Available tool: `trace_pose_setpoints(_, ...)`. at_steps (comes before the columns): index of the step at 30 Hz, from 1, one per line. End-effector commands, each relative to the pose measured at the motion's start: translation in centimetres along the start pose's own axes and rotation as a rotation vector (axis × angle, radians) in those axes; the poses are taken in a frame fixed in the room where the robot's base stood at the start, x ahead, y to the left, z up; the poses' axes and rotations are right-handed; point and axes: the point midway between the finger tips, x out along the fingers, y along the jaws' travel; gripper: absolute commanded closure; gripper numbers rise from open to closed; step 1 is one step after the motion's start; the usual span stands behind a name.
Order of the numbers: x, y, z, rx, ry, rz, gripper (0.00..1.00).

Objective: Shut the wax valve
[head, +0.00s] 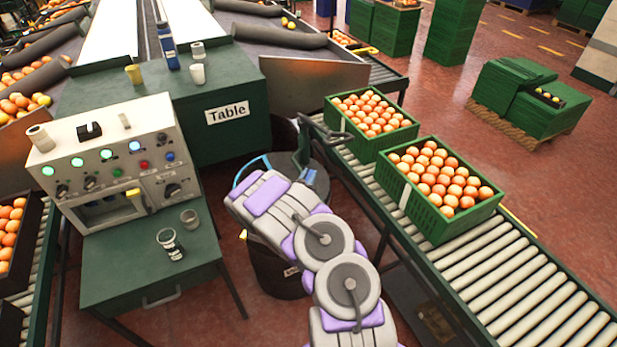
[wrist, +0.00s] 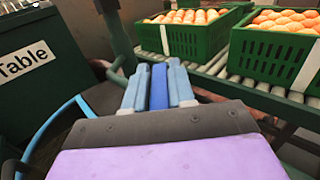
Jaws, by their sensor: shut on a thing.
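In the wrist view, my gripper (wrist: 158,90) has its two light blue fingers closed on either side of a darker blue bar (wrist: 158,75). The bar looks like a valve handle, but the body it belongs to is hidden. In the head view, my arm reaches over a dark drum, and blue parts (head: 308,177) show just right of my wrist. Which of these are finger and which are handle cannot be told there. A curved blue pipe or hoop (wrist: 62,118) shows at left in the wrist view.
A green cabinet marked Table (head: 228,140) stands to the left of the drum. A roller conveyor (head: 500,275) with green crates of oranges (head: 425,215) runs along the right. A control panel (head: 105,150) stands at left, with cups on the bench below.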

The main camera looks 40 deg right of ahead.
Motion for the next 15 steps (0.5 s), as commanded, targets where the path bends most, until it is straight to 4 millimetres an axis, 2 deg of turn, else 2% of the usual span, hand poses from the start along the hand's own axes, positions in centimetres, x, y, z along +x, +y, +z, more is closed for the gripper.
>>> trace_pose_setpoints(8, -0.08, 0.08, -0.01, 0.002, 0.000, -0.017, 1.00)
trace_pose_setpoints(15, -0.16, 0.31, 0.02, 0.003, -0.001, -0.117, 1.00)
